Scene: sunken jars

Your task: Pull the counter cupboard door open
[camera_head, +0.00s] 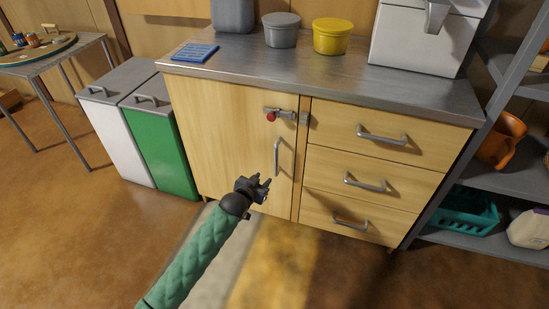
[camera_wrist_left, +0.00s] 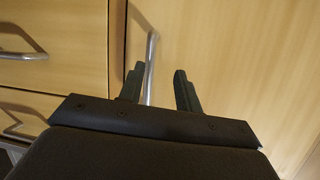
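The counter cupboard door (camera_head: 225,135) is a pale wooden door on the left of the counter front, and it looks shut. Its upright metal bar handle (camera_head: 277,158) is near its right edge; the handle also shows in the left wrist view (camera_wrist_left: 151,60). A metal latch with a red knob (camera_head: 271,116) sits at the door's top right corner. My left gripper (camera_head: 265,187) is open just below and in front of the handle. In the wrist view the bar appears between its fingers, nearer the left finger. Contact cannot be told. My right gripper is out of view.
Drawers with metal handles (camera_head: 365,184) are right of the door. A white bin (camera_head: 115,135) and a green bin (camera_head: 162,145) stand on the left. A grey shelf rack (camera_head: 497,178) is on the right. The floor before the door is clear.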

